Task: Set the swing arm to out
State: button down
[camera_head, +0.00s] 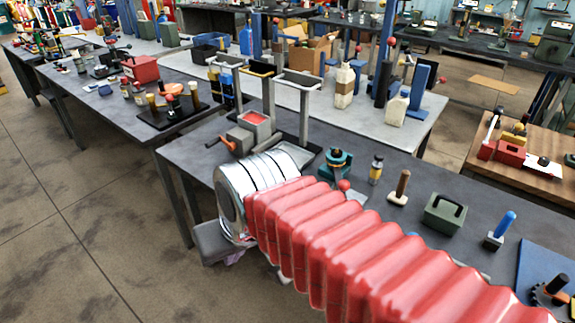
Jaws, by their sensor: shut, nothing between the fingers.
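I cannot tell for sure which part is the swing arm. On the near dark bench (182,153) stands a grey stand with two upright posts (304,115) carrying shallow trays (297,80). A grey box with a red top (254,119) and an orange-handled crank is at its left foot. Right of it is a teal fitting (338,160), with a red ball knob (344,185) in front of it. My red ribbed arm and its silver drum cross the front of the bench and hide part of it. My gripper does not show clearly anywhere.
Right of the teal fitting stand a small yellow bottle (376,170), a wooden-handled tool (401,187), a dark green box (444,215) and a blue-handled tool (499,231). White bottles (395,108) stand on the pale bench behind. Open floor (80,220) lies at left.

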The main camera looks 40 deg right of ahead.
aim_at(341, 185)
jog(key=z, duration=0.35)
jog(key=k, duration=0.9)
jog(key=z, duration=0.55)
jog(key=k, duration=0.45)
jog(key=u, duration=0.4)
jog(key=i, duration=0.85)
jog(key=u, duration=0.95)
jog(key=i, duration=0.9)
jog(key=u, duration=0.2)
